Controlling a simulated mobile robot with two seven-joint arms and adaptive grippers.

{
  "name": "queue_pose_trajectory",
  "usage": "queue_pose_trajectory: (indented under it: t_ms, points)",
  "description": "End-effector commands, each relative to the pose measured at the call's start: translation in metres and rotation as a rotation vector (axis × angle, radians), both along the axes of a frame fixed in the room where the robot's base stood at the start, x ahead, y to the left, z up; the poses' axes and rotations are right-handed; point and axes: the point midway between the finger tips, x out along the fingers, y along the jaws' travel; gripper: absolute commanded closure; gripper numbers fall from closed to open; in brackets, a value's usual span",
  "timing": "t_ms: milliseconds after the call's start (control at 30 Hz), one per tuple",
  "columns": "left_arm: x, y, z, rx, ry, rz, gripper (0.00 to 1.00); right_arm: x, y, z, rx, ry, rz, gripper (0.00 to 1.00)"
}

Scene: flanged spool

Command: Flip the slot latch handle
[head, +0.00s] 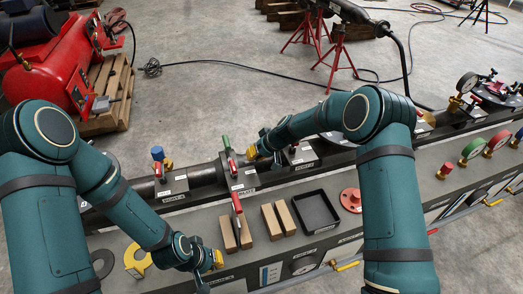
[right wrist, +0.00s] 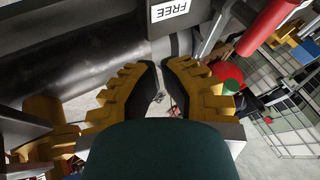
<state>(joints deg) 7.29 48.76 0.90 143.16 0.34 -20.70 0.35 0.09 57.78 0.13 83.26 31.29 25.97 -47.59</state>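A latch plate (head: 243,180) with a white label sits on the dark pipe in the head view, with a red handle (head: 232,164) and a green-topped handle (head: 226,142) standing at it. I cannot tell which is the slot latch handle. My right gripper (head: 256,150) is just right of them, apparently not touching. In the right wrist view, its yellow fingers (right wrist: 160,82) stand apart with nothing held between; a red handle (right wrist: 268,28) and a green end (right wrist: 231,87) lie to the right. My left gripper (head: 217,259) is low at the bench front, its fingers too small to read.
Wooden blocks (head: 279,219), a black tray (head: 316,212) and a red flange (head: 351,200) lie on the bench. Another red handle (head: 237,202) stands by the blocks. A blue-topped fitting (head: 158,154) is left along the pipe. A FREE label (right wrist: 170,10) is near the right fingers.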

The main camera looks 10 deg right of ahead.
Motion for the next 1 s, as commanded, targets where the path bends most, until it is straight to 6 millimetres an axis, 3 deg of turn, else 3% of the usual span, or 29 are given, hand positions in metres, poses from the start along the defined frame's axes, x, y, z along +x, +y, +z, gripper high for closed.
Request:
queue_pose_trajectory:
  t_ms: [100,433,833,1000]
  points:
    - [-0.001,0.0,-0.002,0.0,0.002,-0.001,1.0,0.006,0.014,-0.02,-0.001,0.0,0.001,1.0]
    - [0.0,0.0,0.001,0.0,0.0,0.0,1.0,-0.002,0.048,-0.016,-0.001,0.0,0.0,1.0]
    - [0.0,0.0,0.0,0.0,-0.001,0.0,1.0,-0.002,0.05,-0.017,0.0,0.0,0.0,1.0]
    - [-0.001,0.0,-0.006,0.0,0.003,-0.002,1.0,-0.001,0.031,-0.018,0.002,-0.001,0.022,1.0]
